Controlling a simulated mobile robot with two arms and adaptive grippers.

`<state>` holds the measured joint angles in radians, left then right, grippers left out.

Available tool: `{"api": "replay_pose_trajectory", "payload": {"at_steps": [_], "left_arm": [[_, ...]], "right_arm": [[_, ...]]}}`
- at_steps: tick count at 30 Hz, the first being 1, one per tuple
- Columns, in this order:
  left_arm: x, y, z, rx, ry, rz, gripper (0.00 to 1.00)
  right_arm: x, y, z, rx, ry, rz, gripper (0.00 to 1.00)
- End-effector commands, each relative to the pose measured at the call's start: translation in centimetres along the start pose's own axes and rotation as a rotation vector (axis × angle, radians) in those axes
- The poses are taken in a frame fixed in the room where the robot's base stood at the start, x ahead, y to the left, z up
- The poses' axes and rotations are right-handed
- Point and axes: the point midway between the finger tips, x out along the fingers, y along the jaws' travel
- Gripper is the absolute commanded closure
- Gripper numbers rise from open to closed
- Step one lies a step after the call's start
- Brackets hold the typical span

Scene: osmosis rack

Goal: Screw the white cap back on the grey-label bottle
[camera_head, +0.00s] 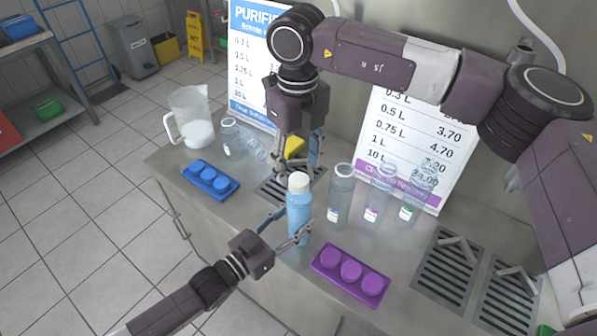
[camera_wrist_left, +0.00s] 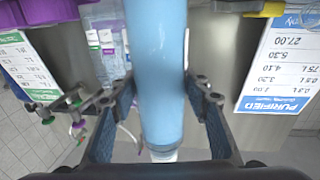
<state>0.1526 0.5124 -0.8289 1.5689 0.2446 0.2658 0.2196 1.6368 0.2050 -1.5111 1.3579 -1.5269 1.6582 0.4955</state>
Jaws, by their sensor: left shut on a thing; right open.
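A light-blue filled bottle (camera_head: 298,215) stands upright near the counter's front edge, and its label is not visible. A white cap (camera_head: 299,182) sits on its top; I cannot tell whether it is screwed tight. My left gripper (camera_head: 292,232) is shut around the bottle's body. In the left wrist view the bottle (camera_wrist_left: 157,70) runs between the left gripper's fingers (camera_wrist_left: 160,100), with the white cap (camera_wrist_left: 163,155) at the lower end. My right gripper (camera_head: 302,158) is open, pointing down just behind and above the cap, apart from it.
Three clear bottles with blue (camera_head: 334,213), purple (camera_head: 371,214) and green (camera_head: 405,213) labels stand right of the held bottle. A purple cap tray (camera_head: 325,267), blue cap tray (camera_head: 209,193), jug (camera_head: 190,100) and yellow object (camera_head: 294,147) are nearby. Price signs (camera_head: 412,140) stand behind.

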Motion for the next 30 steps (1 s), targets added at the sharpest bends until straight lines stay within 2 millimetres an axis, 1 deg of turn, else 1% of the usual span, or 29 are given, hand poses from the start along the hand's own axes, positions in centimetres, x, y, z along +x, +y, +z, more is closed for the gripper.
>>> {"api": "replay_pose_trajectory", "payload": {"at_steps": [1, 6, 9, 12, 16, 24, 25, 30], "left_arm": [[0.0, 0.0, 0.1, 0.0, -0.003, 0.0, 1.0], [0.0, 0.0, 0.1, 0.0, -0.003, 0.0, 1.0], [0.0, 0.0, 0.1, 0.0, -0.003, 0.0, 1.0], [0.0, 0.0, 0.1, -0.001, -0.003, 0.0, 1.0], [0.0, 0.0, 0.1, 0.0, -0.003, 0.0, 1.0], [0.0, 0.0, 0.1, -0.001, -0.003, 0.0, 1.0], [0.0, 0.0, 0.1, -0.001, -0.003, 0.0, 0.56], [0.0, 0.0, 0.1, 0.0, -0.002, 0.0, 0.37]], "right_arm": [[-1.3, 0.0, 0.1, 0.0, -0.004, -0.001, 0.5], [-5.0, 0.0, 0.1, 0.002, -0.004, -0.002, 0.5], [-6.7, 0.0, 0.1, 0.001, -0.003, 0.0, 0.5], [-7.8, 0.0, 0.1, 0.001, -0.001, -0.001, 0.5], [-8.6, 0.1, 0.0, -0.001, 0.0, 0.0, 0.5], [-8.8, 0.0, 0.0, -0.001, 0.001, 0.001, 0.5], [-8.8, 0.0, 0.0, -0.001, 0.001, 0.001, 0.5], [-8.8, 0.0, 0.0, 0.0, 0.0, 0.0, 0.5]]}}
